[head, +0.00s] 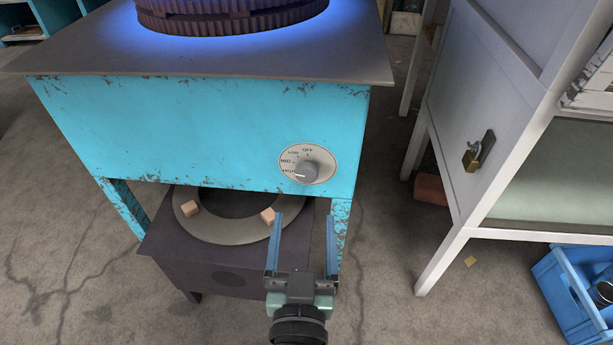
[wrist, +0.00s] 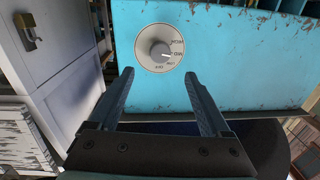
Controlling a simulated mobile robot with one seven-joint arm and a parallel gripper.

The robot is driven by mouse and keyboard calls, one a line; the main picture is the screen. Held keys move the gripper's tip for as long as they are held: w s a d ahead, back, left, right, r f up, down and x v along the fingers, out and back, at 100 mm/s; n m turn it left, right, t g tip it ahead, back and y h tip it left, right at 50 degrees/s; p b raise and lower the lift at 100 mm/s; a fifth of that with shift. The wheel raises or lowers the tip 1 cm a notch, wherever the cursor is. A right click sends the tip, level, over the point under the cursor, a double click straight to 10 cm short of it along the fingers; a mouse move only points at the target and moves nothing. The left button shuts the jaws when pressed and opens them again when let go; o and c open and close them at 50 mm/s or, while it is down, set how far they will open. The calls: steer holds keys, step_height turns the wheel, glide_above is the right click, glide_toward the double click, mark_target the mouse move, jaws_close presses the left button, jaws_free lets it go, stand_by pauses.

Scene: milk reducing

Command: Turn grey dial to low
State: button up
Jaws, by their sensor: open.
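The grey dial (head: 307,172) sits on a round white plate at the lower right of the blue stove's front (head: 200,130). Its plate reads OFF, LOW, MID and HIGH. The pale pointer faces left near HIGH in the head view; in the wrist view, the dial (wrist: 160,50) seems to point nearer MID, so the exact setting is unclear. My gripper (head: 304,217) is open and empty, below the dial in the head view, fingers pointing toward the stove. In the wrist view my gripper (wrist: 158,75) has the dial centred just beyond its fingertips, apart from them.
A dark burner (head: 230,15) glows blue on the stove top. Below stands a dark box with a ring (head: 240,228) and small tan blocks. A padlocked white cabinet (head: 490,110) stands at right, with a blue crate (head: 560,300) beside it.

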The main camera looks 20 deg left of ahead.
mark_target(307, 176)
steer(key=p+x, duration=0.1)
steer(key=x, duration=0.9)
steer(key=shift+p, duration=0.3)
jaws_close()
steer(key=shift+m, duration=0.3)
steer(key=m+p, duration=0.1)
steer(key=m, duration=0.2)
steer(key=shift+m, duration=0.3)
steer(key=shift+f+m+p, duration=0.15)
steer(key=shift+m+p, duration=0.2)
steer(key=shift+m, duration=1.45)
steer(key=shift+t, duration=0.3)
